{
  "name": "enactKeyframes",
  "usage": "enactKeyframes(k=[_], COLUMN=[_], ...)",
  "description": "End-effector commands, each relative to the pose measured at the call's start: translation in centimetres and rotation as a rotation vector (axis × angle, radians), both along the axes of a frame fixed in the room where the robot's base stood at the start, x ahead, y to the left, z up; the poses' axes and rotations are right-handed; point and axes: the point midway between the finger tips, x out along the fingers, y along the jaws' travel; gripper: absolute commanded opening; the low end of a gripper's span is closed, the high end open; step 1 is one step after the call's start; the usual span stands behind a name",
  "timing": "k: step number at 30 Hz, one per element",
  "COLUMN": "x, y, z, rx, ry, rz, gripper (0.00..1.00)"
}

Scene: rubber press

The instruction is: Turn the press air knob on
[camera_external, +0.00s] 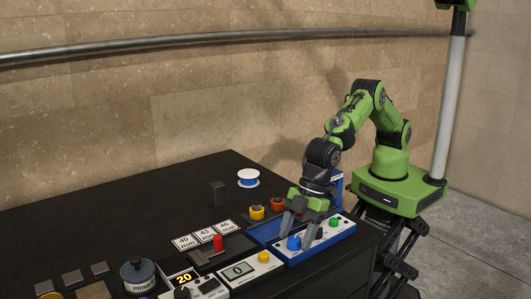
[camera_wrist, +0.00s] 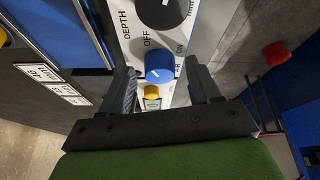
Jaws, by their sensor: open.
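The blue press air knob (camera_wrist: 159,66) sits on a white panel in the wrist view, with OFF printed above it and ON to its upper right. Which way it points is not clear. The same blue knob (camera_external: 294,242) shows in the external view on the blue-edged white panel (camera_external: 290,259). My gripper (camera_external: 298,237) is open and points down at this panel. In the wrist view my gripper (camera_wrist: 161,74) has one finger on each side of the knob, with a visible gap on both sides. Finger height relative to the knob is hard to tell.
A black DEPTH dial (camera_wrist: 163,11) stands close above the knob in the wrist view. A red-handled lever (camera_external: 218,242) stands left. The dark table's back is mostly clear.

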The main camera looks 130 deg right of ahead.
Motion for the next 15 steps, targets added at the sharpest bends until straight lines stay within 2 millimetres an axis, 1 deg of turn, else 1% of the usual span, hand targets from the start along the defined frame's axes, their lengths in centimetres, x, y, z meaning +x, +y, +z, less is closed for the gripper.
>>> enactKeyframes(k=[1,2,12,15], x=[-0.01,-0.01,-0.03,-0.03], y=[-0.01,-0.01,-0.03,-0.04], z=[0.02,0.03,0.05,0.06], rx=[0.0,0.0,-0.001,-0.001], ry=[0.0,0.0,0.001,0.001], rz=[0.0,0.0,0.0,-0.003], gripper=[0.62,0.59,0.07,0.06])
